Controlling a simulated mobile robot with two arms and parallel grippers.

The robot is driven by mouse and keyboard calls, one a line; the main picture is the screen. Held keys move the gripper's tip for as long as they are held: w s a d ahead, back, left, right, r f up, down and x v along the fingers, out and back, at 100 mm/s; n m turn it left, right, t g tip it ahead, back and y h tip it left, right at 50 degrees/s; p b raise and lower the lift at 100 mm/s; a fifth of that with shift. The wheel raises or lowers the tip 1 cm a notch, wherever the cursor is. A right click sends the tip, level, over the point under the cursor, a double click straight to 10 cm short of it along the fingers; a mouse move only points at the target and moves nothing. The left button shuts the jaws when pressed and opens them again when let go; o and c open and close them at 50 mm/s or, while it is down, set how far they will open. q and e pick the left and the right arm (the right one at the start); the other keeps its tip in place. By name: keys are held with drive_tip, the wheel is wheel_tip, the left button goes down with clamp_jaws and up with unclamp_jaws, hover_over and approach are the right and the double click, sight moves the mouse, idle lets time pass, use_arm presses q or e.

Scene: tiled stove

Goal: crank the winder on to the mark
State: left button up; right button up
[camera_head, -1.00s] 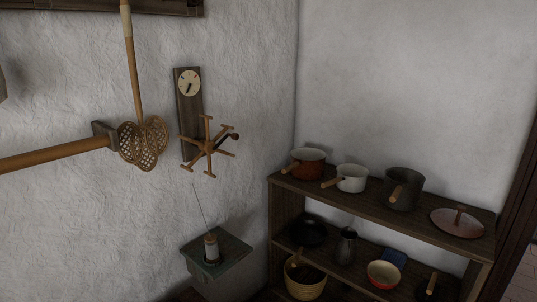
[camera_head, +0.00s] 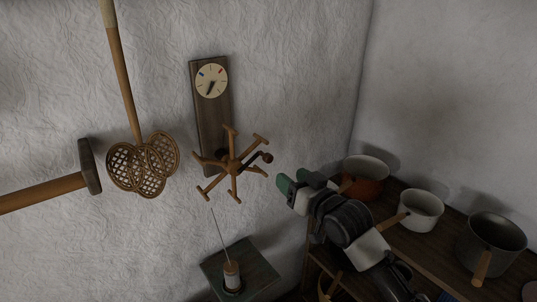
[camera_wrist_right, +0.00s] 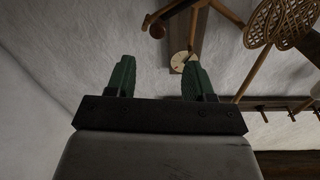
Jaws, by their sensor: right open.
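The winder (camera_head: 232,168) is a wooden wheel of several spokes with short end pegs, mounted on a dark wall board (camera_head: 213,125). Its crank has a dark arm and a round brown knob (camera_head: 267,158) pointing right; the knob also shows in the right wrist view (camera_wrist_right: 157,31). Above it is a cream dial (camera_head: 211,81) with red and blue marks; its black pointer points down, slightly left, away from both. My right gripper (camera_head: 298,181) is open and empty, right of and below the knob, apart from it. My left gripper is not in view.
A spool (camera_head: 232,277) stands on a small shelf (camera_head: 262,268) below, with a thin thread rising from it. Woven beaters (camera_head: 142,166) and a wooden pole with a dark end block (camera_head: 90,166) are left. A pot shelf (camera_head: 412,238) stands right, behind my right arm.

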sight(270, 160)
drive_tip(key=p+x, duration=0.2)
drive_tip(key=x, duration=0.7)
drive_tip(key=shift+w+r, duration=0.1)
drive_tip(key=shift+x, duration=0.8)
drive_tip(key=shift+c, duration=0.2)
drive_tip(key=shift+d, duration=0.1)
clamp_jaws()
